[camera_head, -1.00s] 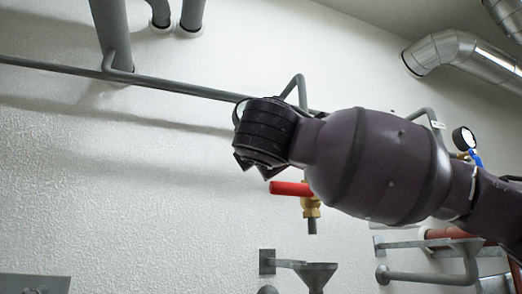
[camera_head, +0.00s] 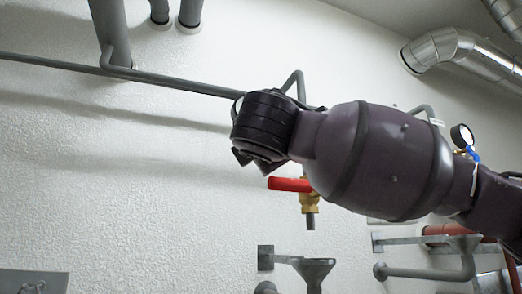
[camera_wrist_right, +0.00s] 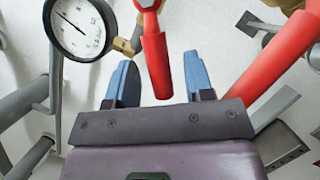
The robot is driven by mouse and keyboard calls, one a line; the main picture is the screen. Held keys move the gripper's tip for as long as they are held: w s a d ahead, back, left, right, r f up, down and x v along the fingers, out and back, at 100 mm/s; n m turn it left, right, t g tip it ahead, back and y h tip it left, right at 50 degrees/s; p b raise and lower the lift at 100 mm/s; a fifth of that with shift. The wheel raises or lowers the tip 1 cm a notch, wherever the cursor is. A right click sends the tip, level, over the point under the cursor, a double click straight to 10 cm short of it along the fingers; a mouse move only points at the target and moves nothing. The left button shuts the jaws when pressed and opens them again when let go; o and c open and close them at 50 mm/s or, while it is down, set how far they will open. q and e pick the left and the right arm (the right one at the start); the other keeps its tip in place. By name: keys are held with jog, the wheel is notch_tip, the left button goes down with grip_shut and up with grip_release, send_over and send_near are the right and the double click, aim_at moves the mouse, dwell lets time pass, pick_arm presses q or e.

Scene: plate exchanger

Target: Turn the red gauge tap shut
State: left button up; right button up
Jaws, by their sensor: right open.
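The red gauge tap (camera_wrist_right: 156,62) shows in the right wrist view as a red handle hanging down from a fitting beside a round white-faced gauge (camera_wrist_right: 80,26). My right gripper (camera_wrist_right: 160,80) is open, its two blue fingers on either side of the handle's lower end. Gaps show on both sides, and I cannot tell whether the handle lies at fingertip depth. In the head view my right arm hides this tap and gauge; the dark end of the right gripper (camera_head: 252,158) points away, its fingers mostly hidden. My left gripper is not in view.
A second, larger red lever (camera_wrist_right: 262,82) runs close to the right finger; it also shows in the head view (camera_head: 290,185) on a brass valve (camera_head: 309,203). Another gauge (camera_head: 462,136) with a blue handle is at right. Grey pipes and a funnel (camera_head: 314,270) are nearby.

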jog(key=b+v, duration=0.2)
jog(key=v, duration=0.8)
jog(key=shift+c, duration=0.3)
